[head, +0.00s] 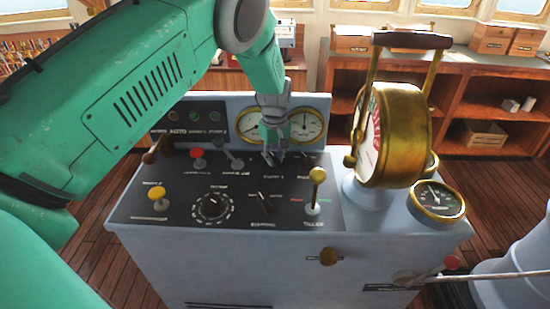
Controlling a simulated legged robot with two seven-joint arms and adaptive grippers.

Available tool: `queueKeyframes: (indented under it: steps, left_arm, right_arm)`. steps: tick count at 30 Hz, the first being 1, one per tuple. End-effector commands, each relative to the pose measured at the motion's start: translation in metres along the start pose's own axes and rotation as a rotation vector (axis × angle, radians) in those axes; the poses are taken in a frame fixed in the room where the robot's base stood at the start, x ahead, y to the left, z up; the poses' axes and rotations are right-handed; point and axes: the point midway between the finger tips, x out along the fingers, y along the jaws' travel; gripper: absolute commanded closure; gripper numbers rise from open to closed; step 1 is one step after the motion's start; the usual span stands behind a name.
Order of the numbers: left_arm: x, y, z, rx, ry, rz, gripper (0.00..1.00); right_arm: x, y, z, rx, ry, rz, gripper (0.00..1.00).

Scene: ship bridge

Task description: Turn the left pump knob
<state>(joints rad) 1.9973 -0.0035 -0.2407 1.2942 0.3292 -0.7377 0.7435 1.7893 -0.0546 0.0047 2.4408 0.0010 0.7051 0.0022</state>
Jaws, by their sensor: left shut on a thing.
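A grey-blue control console (200,245) stands in front of me with a dark sloped panel (185,208) on top. My left gripper (273,157) points down at the back middle of this panel, in front of two round gauges. Its fingers are shut on a small knob there, taken as the left pump knob. The fingers hide most of this knob, so its angle cannot be told. The small labels are too blurred to read. My right gripper is not in view.
Close by on the panel are a red knob (198,153), a yellow knob (157,194), a round dial (212,207), a black switch (264,202) and a yellow-topped lever (317,183). A tall brass telegraph (404,135) rises at right beside a brass gauge (437,199).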

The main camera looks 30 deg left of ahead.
Motion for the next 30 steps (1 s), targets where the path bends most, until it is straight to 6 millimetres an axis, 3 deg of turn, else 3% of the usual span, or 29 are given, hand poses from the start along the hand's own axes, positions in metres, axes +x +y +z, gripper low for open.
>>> queueKeyframes:
  steps: [8, 9, 10, 20, 23, 30]
  left_arm:
    - [0.005, -0.002, 0.005, -0.002, -0.013, -0.009, 1.0]
    - [0.005, -0.002, 0.005, -0.002, -0.013, -0.009, 0.74]
    - [0.005, -0.002, 0.005, -0.002, -0.012, -0.009, 0.68]
    - [-0.002, -0.001, 0.002, -0.001, -0.004, -0.002, 0.68]
    - [-0.013, 0.0, 0.002, 0.0, -0.003, 0.0, 0.68]
    - [-0.063, 0.001, 0.001, -0.001, -0.004, 0.0, 0.68]
  right_arm:
    - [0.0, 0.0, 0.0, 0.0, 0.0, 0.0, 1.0]
    - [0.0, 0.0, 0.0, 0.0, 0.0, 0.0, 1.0]
    - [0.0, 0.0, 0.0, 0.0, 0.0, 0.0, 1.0]
    - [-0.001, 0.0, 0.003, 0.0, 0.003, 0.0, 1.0]
    - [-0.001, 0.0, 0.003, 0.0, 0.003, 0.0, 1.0]
    - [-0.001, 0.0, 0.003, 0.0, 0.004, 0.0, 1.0]
